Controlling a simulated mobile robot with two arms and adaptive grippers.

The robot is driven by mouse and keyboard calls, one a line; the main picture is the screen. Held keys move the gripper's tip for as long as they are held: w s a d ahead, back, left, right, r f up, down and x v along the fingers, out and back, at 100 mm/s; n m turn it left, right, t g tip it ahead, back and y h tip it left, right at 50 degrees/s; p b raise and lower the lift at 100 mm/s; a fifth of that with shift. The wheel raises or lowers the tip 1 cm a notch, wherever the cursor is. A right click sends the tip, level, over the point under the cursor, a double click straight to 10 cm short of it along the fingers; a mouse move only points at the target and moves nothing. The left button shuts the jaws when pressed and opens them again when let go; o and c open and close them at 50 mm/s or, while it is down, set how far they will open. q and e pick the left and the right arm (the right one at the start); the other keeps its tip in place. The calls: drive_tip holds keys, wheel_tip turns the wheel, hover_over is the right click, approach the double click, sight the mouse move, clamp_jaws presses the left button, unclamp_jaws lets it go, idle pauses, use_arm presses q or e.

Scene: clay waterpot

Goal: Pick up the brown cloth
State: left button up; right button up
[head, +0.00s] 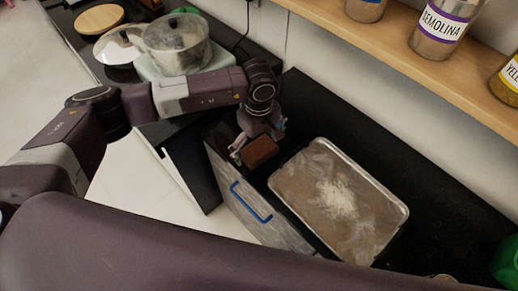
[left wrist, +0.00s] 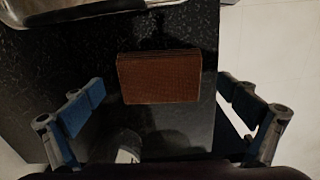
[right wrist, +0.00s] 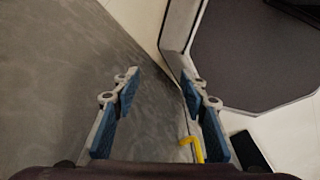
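The brown cloth (head: 259,151) is a small folded reddish-brown block on the black counter, beside the metal tray. In the left wrist view the cloth (left wrist: 160,77) lies flat, centred between my fingers and a little beyond them. My left gripper (head: 250,144) is above the counter at the cloth; its fingers (left wrist: 160,100) are wide apart with blue pads, and do not touch the cloth. My right gripper (right wrist: 160,90) is open and empty, away from the counter, with floor or a grey surface below it.
A metal tray (head: 402,213) with pale powder lies right of the cloth. A drawer front with a blue handle (head: 250,203) is below the counter edge. A glass pot (head: 176,42) stands at the back left. A wooden shelf (head: 420,68) with jars overhangs the back right.

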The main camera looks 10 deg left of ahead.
sight(259, 148)
use_arm(q)
drive_tip(key=c, duration=1.2)
drive_tip(key=shift+r, duration=0.1)
drive_tip(key=shift+r+b, duration=2.15)
drive_tip(key=shift+r, duration=7.8)
